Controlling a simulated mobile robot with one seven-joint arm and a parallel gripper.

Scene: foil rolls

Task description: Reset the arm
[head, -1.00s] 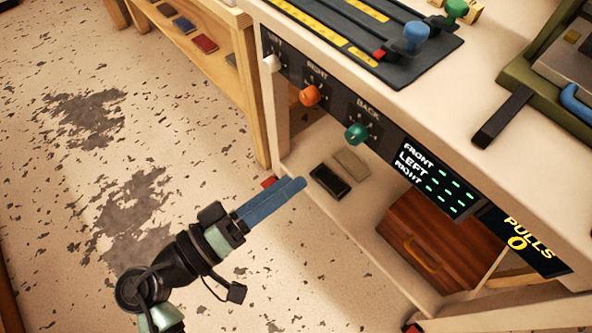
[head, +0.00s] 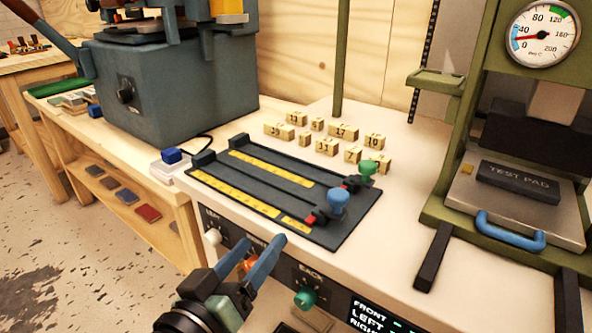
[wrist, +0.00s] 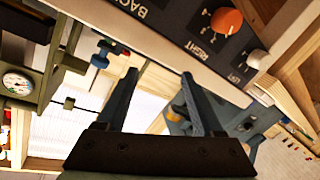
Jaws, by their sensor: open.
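My gripper (head: 252,258) is open and empty, with its two blue fingers apart. In the head view it is in front of the bench's front panel, near the orange knob (head: 249,264) and left of the green knob (head: 305,298). In the wrist view, the gripper (wrist: 160,98) fingers point up toward the bench edge, with the orange knob (wrist: 228,21) beyond to the right. I cannot tell from the views whether a finger touches the panel.
A black slide board (head: 335,232) with blue and green handles lies on the bench. Several numbered wooden blocks (head: 344,131) stand behind it. A green press (head: 445,190) with a dial is at right. A grey machine (head: 190,90) is at left. Open floor (head: 60,220) lies at lower left.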

